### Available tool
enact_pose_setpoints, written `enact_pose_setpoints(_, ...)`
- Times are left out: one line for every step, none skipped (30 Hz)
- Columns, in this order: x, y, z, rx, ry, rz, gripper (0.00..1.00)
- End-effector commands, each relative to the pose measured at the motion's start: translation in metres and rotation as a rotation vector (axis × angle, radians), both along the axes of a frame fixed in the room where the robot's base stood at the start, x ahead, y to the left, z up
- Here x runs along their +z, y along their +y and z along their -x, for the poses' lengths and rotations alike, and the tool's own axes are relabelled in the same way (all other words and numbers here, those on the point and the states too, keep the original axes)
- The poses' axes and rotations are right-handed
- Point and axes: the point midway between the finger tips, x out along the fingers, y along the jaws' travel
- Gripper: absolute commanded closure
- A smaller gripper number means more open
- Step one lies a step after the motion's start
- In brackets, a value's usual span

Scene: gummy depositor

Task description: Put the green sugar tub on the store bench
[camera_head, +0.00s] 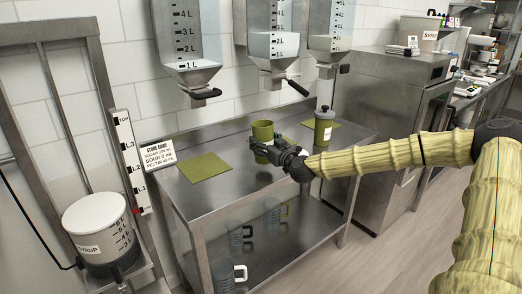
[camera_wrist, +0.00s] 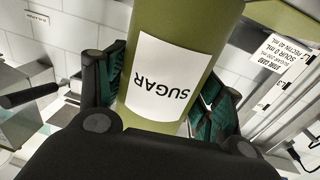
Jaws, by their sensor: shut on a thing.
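The green sugar tub (camera_head: 262,131) is upright over the steel bench (camera_head: 225,188), between two green mats. Its white SUGAR label fills the middle of the wrist view (camera_wrist: 168,80). My gripper (camera_head: 276,152) reaches it from the right, with a dark finger on either side of the tub in the wrist view (camera_wrist: 160,95), and is shut on it. I cannot tell whether the tub's base touches the bench top; my gripper hides part of it.
A left green mat (camera_head: 203,167) is bare. A second lidded green tub (camera_head: 324,124) stands near the right mat (camera_head: 307,123). Dispensers (camera_head: 190,68) hang above the bench. Clear jugs (camera_head: 223,272) stand on its lower shelf. A syrup pot (camera_head: 98,222) stands at the left.

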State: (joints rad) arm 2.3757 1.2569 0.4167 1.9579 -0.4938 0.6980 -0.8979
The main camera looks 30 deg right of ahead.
Motion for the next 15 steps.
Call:
enact_pose_setpoints(-0.001, 0.002, -0.004, 0.001, 0.001, 0.002, 1.00)
enact_pose_setpoints(-0.001, 0.003, -0.007, 0.002, 0.000, 0.003, 1.00)
enact_pose_setpoints(-0.002, 0.006, -0.011, 0.003, 0.000, 0.002, 1.00)
enact_pose_setpoints(-0.007, 0.005, -0.010, 0.002, 0.003, 0.000, 1.00)
enact_pose_setpoints(-0.010, 0.004, -0.009, 0.002, 0.003, 0.000, 1.00)
enact_pose_setpoints(-0.015, 0.004, -0.009, 0.002, 0.003, -0.001, 1.00)
enact_pose_setpoints(-0.017, 0.004, -0.009, 0.002, 0.003, -0.001, 1.00)
enact_pose_setpoints(-0.019, 0.004, -0.009, 0.002, 0.002, -0.001, 1.00)
enact_pose_setpoints(-0.023, 0.004, -0.009, 0.002, 0.002, 0.000, 1.00)
enact_pose_setpoints(-0.025, 0.004, -0.009, 0.002, 0.001, 0.001, 1.00)
enact_pose_setpoints(-0.026, 0.004, -0.009, 0.002, 0.001, 0.001, 1.00)
enact_pose_setpoints(-0.026, 0.004, -0.009, 0.001, 0.001, 0.001, 1.00)
enact_pose_setpoints(-0.028, 0.004, -0.009, 0.001, 0.001, 0.000, 1.00)
enact_pose_setpoints(-0.029, 0.004, -0.009, 0.001, 0.000, 0.000, 1.00)
enact_pose_setpoints(-0.030, 0.004, -0.009, 0.001, 0.000, 0.001, 1.00)
